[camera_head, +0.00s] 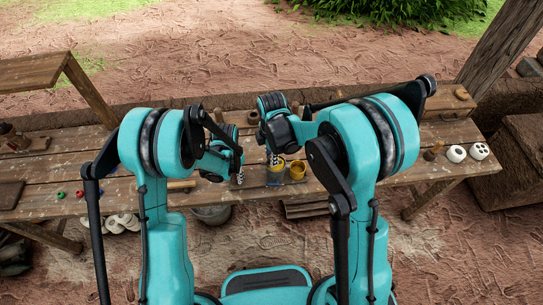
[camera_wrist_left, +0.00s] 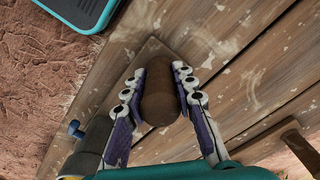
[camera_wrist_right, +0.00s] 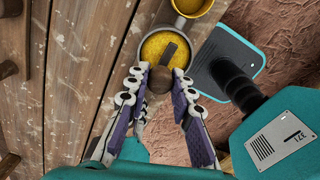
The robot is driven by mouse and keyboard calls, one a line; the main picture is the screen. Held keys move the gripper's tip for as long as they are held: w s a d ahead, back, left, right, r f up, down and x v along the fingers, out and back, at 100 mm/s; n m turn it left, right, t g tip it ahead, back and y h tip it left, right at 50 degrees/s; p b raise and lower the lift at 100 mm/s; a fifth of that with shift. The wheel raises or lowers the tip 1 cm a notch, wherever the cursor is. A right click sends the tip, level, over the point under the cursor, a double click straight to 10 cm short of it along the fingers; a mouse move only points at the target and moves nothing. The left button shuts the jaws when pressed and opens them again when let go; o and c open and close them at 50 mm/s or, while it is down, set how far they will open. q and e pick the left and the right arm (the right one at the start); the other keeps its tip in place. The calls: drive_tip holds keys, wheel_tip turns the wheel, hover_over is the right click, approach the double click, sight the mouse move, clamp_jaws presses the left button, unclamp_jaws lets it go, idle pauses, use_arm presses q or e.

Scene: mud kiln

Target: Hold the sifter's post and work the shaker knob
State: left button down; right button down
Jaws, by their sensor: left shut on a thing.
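My left gripper (camera_head: 238,178) is shut on a brown wooden post (camera_wrist_left: 158,92), which stands between its fingers (camera_wrist_left: 160,85) in the left wrist view. My right gripper (camera_head: 273,160) is over the sifter (camera_head: 277,180). In the right wrist view the round brown shaker knob (camera_wrist_right: 160,79) sits between the right gripper's spread fingers (camera_wrist_right: 159,82). Below it is the sifter's round rim (camera_wrist_right: 141,58) with yellow material inside and a dark bar across it. Whether the right fingers touch the knob is hard to see.
A yellow-filled cup (camera_head: 297,170) stands just right of the sifter. The wooden table (camera_head: 120,170) runs across the view. Red, green and blue small pieces (camera_head: 71,193) lie at left, and white pots (camera_head: 457,153) stand at right. A bucket (camera_head: 212,214) is below the table's front edge.

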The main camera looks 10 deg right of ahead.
drive_tip(key=shift+d, duration=1.8)
drive_tip(key=c, duration=1.3)
unclamp_jaws()
drive_tip(key=shift+a, duration=0.1)
wheel_tip(320, 180, up, 12)
